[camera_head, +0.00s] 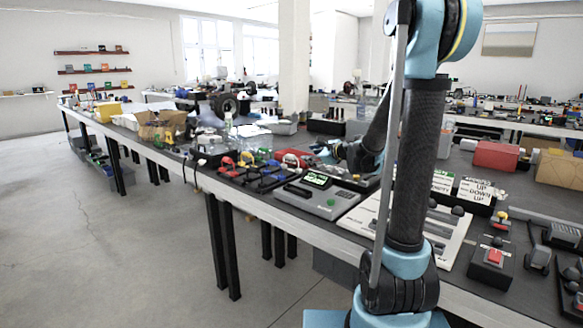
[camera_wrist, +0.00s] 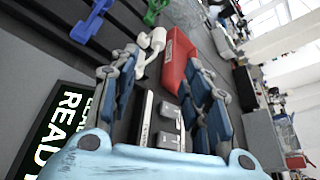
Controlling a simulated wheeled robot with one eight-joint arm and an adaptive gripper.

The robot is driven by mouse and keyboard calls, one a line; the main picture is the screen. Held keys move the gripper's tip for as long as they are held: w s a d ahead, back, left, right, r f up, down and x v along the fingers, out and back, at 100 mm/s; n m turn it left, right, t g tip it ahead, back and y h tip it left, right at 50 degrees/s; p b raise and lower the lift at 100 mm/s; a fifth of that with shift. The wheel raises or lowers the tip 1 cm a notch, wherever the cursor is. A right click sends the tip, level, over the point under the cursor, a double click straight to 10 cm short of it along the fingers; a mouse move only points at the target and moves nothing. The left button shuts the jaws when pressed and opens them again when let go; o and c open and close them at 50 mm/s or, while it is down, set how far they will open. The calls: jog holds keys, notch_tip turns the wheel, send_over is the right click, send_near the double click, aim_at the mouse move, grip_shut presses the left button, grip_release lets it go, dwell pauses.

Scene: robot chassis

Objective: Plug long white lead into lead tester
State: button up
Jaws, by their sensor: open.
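The grey device with a lit green display, which looks like the lead tester (camera_head: 322,203), sits near the table's front edge. A lit panel reading "READ…" (camera_wrist: 62,125) fills the lower left of the wrist view and seems to be its display. A white piece, probably an end of the long white lead (camera_wrist: 152,43), lies beyond my fingertips beside a red box; how far its cable runs is unclear. My gripper (camera_wrist: 161,68) is open, with nothing seen held between its fingers. In the head view my gripper (camera_head: 328,151) is low over the table, behind the tester and partly hidden.
A red box (camera_wrist: 179,60) lies close to my right finger. Blue (camera_wrist: 90,22) and green (camera_wrist: 154,12) leads lie on a dark rack at the upper left. A panel with push buttons (camera_head: 493,262) stands at the right. Cardboard boxes (camera_head: 162,124) stand farther left.

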aim_at(294, 157)
jog(key=x, duration=1.6)
jog(key=shift+a+f, duration=0.1)
jog(key=shift+a, duration=0.2)
jog(key=shift+c, duration=0.4)
grip_shut()
